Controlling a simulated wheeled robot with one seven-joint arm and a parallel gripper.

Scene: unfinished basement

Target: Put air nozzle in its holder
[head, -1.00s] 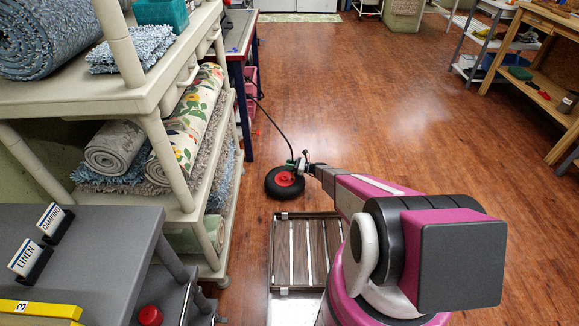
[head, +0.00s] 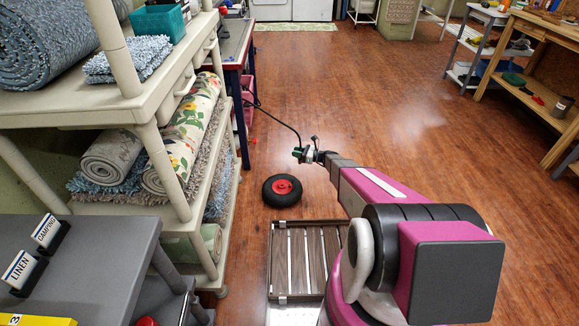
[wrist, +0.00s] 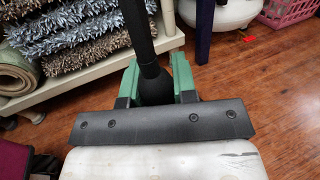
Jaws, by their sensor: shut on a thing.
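A thin black hose (head: 277,117) runs from the gripper up and left to the blue-legged workbench (head: 237,50). I cannot make out the nozzle's holder in either view.
A black wheel with a red hub (head: 282,190) lies on the floor nearer than the gripper, by a slatted wooden platform (head: 287,226). A cream shelf with rolled rugs (head: 150,100) stands left. Pink baskets (head: 246,95) are by the workbench. Floor to the right is clear.

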